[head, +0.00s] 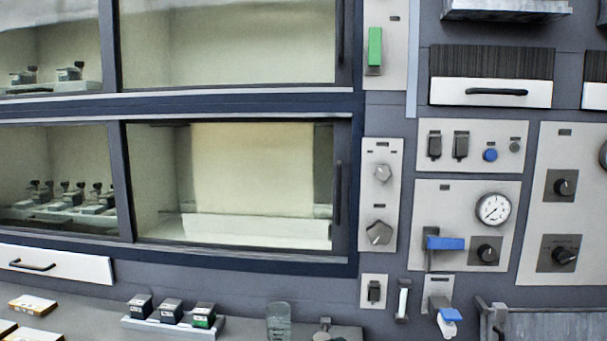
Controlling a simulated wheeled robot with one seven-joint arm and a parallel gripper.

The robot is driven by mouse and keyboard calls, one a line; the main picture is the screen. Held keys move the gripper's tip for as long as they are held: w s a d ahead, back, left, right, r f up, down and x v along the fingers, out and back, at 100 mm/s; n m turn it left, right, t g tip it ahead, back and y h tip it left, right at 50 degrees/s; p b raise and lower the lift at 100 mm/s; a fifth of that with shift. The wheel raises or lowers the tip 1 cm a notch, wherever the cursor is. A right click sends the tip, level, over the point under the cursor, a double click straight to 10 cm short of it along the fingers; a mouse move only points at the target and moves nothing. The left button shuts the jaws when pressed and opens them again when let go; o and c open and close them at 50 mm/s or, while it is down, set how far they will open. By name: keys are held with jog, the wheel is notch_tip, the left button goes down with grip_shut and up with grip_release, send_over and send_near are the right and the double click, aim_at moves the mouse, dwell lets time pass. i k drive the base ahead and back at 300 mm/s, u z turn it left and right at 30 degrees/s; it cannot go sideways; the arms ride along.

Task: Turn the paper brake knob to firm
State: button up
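Several knobs show in the head view, with labels too small to read, so I cannot tell which is the paper brake knob. A small grey knob (383,173) sits above a larger grey lobed knob (379,232) on a narrow pale panel. A black knob (487,251) is below the round gauge. On the far right panel, an upper black knob (564,187) and a lower black knob (564,256) each sit on a dark square plate. My gripper is not in view.
A blue-handled lever (445,243) sits close left of the black knob under the gauge (493,209). Glazed cabinets (235,185) fill the left. Below are a block rack (170,326), a clear tumbler-like object (279,321), a blue-tipped tap (449,316) and a grey bin edge (545,308).

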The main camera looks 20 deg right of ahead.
aim_at(382, 173)
jog(key=u, duration=2.1)
jog(key=k, duration=1)
jog(key=z, duration=1.9)
